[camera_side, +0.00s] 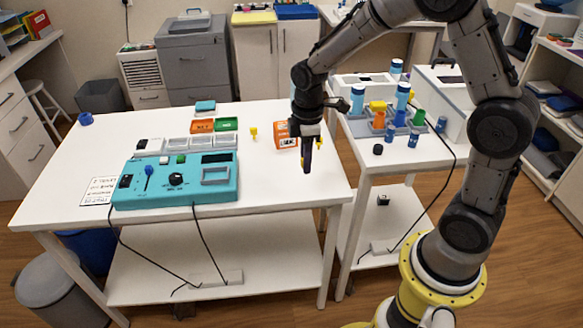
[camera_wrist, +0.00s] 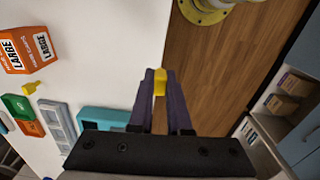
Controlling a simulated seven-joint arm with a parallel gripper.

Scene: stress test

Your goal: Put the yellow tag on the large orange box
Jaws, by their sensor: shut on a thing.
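My gripper (camera_side: 306,168) points down near the right front part of the white table, to the right of and in front of the large orange box. In the wrist view my gripper (camera_wrist: 160,75) is shut on a small yellow tag (camera_wrist: 160,86) between its fingertips. The large orange box (camera_side: 281,139) stands on the table, partly hidden by my arm in the side view. In the wrist view the box (camera_wrist: 17,57) shows "LARGE" lettering at upper left, apart from my fingers. A second small yellow piece (camera_side: 253,132) stands left of the box.
A teal control panel (camera_side: 178,181) with a blue lever and knobs lies on the table (camera_side: 75,160). Behind it are grey trays (camera_side: 175,144), a green box (camera_side: 227,124) and a red-orange box (camera_side: 203,126). A side table with bottles (camera_side: 403,95) stands to the right.

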